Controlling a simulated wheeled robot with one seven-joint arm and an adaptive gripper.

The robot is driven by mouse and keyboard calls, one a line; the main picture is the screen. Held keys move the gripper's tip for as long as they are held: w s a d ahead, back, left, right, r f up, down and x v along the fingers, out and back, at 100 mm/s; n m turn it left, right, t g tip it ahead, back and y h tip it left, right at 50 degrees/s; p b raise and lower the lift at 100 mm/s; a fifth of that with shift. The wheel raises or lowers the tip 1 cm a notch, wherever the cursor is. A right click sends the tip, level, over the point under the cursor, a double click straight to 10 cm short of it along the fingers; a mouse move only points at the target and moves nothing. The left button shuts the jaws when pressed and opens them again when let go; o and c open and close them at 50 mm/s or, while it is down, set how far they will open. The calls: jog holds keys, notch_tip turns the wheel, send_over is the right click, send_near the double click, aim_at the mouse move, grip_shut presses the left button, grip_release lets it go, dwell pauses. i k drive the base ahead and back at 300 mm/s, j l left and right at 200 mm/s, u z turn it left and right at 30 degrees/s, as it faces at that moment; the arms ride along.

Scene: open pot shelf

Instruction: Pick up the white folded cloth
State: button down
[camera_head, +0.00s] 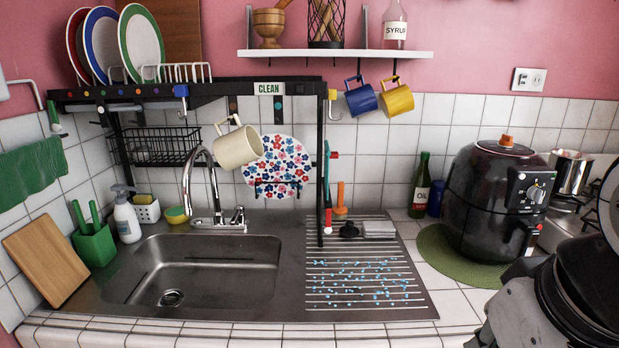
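I cannot make out a clearly white folded cloth. A small pale grey, flat item (379,228) lies at the back of the ribbed drainboard (330,306), beside a black object (349,230); it is too small to tell what it is. A green cloth (32,172) hangs on the left wall. Dark and grey parts of my arm fill the lower right corner, in front of the counter. My gripper's fingertips do not show there.
A sink (205,268) is at centre left, with a faucet (190,185) behind it. A black rack (322,150) spans above, holding plates and a mug. A black air fryer (490,200) stands on a green mat (435,248) at right. Blue drops dot the drainboard.

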aim_at(370, 230)
jog(key=i+l, duration=0.15)
jog(key=i, duration=0.8)
jog(key=l+z, duration=0.05)
